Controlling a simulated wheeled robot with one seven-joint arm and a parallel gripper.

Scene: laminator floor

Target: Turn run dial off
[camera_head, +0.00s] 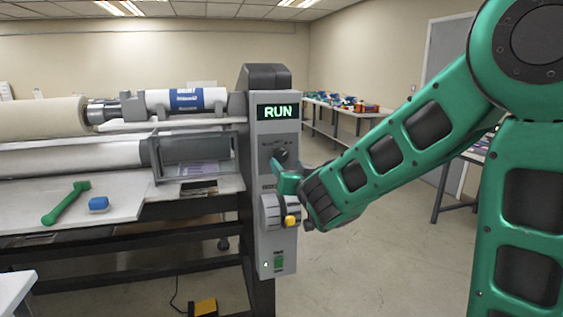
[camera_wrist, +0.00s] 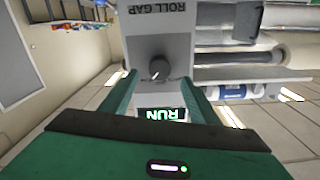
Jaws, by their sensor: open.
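The grey control panel (camera_head: 262,180) stands at the end of the machine. Below the display is a small dark dial (camera_head: 281,154), partly behind my gripper's fingers. In the wrist view, which is upside down, the dial (camera_wrist: 158,68) has a pale mark, and the RUN display (camera_wrist: 162,114) shows between the fingers. My gripper (camera_head: 281,173) is open in front of the panel. In the wrist view its fingertips (camera_wrist: 159,78) lie to either side of the dial. I cannot tell whether they touch it.
A larger grey dial (camera_head: 271,211) with a yellow mark sits lower, and the ROLL GAP label (camera_wrist: 156,19) lies between the dials. A green switch (camera_head: 279,264) is near the panel's bottom. A green tool (camera_head: 66,203) and blue block (camera_head: 98,204) lie left.

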